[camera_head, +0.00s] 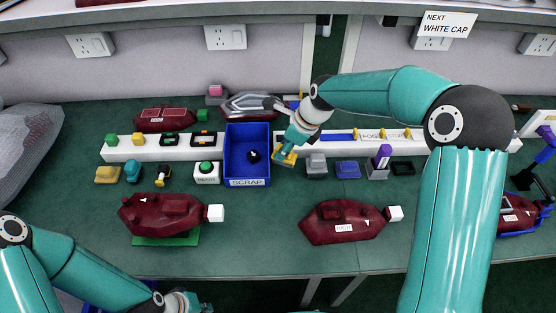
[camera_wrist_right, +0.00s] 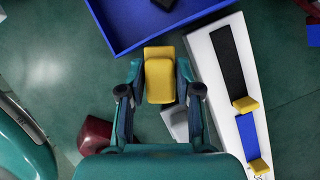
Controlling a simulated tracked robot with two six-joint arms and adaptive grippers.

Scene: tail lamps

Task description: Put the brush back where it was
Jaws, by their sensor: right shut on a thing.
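My right gripper (camera_head: 287,154) is shut on a small yellow block-like thing (camera_wrist_right: 159,76), just right of the blue SCRAP bin. In the right wrist view the yellow thing sits between both fingers (camera_wrist_right: 158,85). It may be the brush, but no bristles can be made out. In the head view it is partly hidden by the gripper. My left gripper (camera_head: 185,302) is at the bottom edge, partly cut off, and its fingers cannot be made out.
The blue SCRAP bin (camera_head: 247,181) holds a dark round thing. White racks (camera_head: 125,155) with small parts run along both sides. Dark red lamps (camera_head: 343,221) lie in front. A grey block (camera_head: 317,165) and a blue block (camera_head: 347,169) stand right of the gripper.

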